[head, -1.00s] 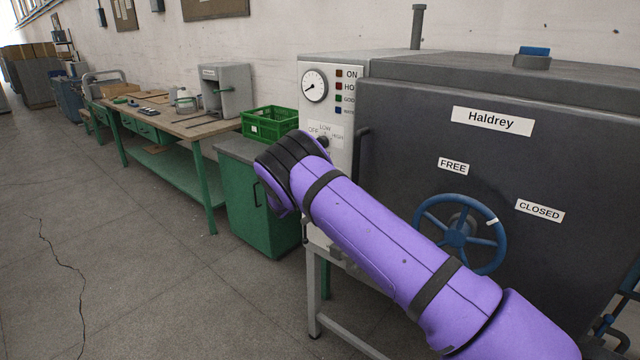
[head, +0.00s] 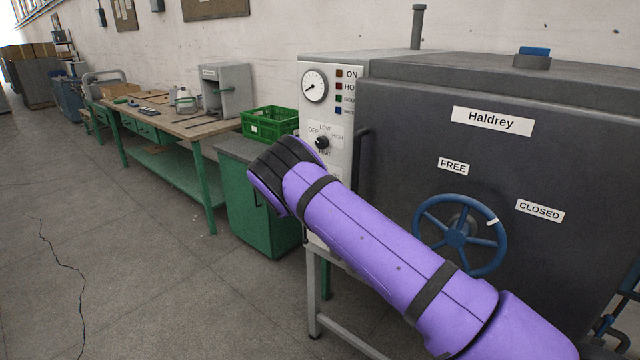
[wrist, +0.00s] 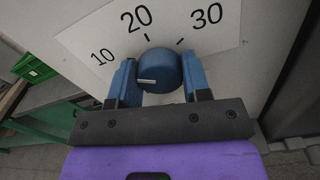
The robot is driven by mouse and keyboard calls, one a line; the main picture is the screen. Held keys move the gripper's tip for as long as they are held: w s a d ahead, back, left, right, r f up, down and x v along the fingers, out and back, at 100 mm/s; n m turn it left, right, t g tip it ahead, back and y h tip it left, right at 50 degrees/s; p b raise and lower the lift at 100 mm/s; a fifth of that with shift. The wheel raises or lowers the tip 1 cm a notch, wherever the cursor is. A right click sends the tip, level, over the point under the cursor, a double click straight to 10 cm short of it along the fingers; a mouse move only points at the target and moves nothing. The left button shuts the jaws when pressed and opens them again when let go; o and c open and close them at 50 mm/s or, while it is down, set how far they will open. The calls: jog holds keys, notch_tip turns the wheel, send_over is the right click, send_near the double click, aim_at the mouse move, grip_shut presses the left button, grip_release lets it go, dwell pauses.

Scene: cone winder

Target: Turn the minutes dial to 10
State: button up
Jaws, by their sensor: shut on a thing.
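The minutes dial (wrist: 160,62) is a round dark blue knob on a white scale plate, seen in the wrist view. The numbers 10, 20 and 30 show around its upper side. Its white pointer mark points left, toward the left finger and a little below the direction of the printed 10. The tick at 10 cannot be seen. My gripper (wrist: 159,76) is shut on the dial, with one blue finger on each side. In the head view my purple arm hides the dial and gripper.
The control panel (head: 314,112) carries a gauge, lamps and a heat knob (head: 322,142) above my arm. The dark door with a blue handwheel (head: 456,238) is to the right. A green cabinet (head: 262,212) and a workbench (head: 180,122) stand left.

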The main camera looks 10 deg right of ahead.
dwell(0.3)
jog(key=o, duration=0.9)
jog(key=shift+a, duration=0.1)
jog(key=v, duration=1)
jog(key=shift+s+a, duration=0.2)
jog(key=shift+a, duration=0.05)
jog(key=shift+s+a, duration=0.1)
jog(key=shift+a, duration=0.05)
